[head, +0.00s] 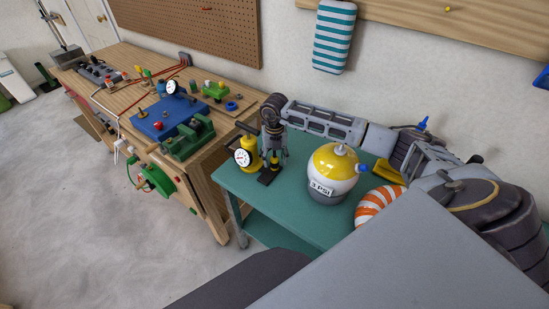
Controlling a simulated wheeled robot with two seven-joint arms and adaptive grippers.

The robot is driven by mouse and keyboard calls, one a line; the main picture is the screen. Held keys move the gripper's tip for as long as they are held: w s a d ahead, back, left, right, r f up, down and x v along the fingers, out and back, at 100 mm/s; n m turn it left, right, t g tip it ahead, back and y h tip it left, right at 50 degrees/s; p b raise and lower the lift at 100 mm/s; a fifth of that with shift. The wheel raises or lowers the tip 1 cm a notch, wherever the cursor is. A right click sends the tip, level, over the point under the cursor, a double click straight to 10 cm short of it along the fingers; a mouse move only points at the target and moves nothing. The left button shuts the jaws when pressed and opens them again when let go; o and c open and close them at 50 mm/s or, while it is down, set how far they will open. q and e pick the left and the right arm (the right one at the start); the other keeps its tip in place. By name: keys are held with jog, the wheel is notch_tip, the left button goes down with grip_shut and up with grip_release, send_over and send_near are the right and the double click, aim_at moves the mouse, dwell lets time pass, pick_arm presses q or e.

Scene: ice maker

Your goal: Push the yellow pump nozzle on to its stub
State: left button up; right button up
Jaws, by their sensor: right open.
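A yellow pump (249,146) with a round white gauge stands at the left end of the teal cart. My right gripper (273,158) points down just right of the pump, over a small black and yellow part (268,177) on the cart top. Its jaws are open. I cannot tell whether they touch this part, or whether it is the nozzle. A yellow, white and grey round tank (333,172) marked 3 PSI stands to the right, with a short grey stub (340,149) on top and a blue fitting at its right side. My left gripper is not in view.
The teal cart (290,212) has clear room in front of the tank. An orange and white striped ring (378,206) and a yellow wedge-shaped piece (388,172) are right of it. A cluttered wooden workbench (212,172) stands left, close to the cart.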

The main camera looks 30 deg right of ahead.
jog(key=shift+r, duration=3.85)
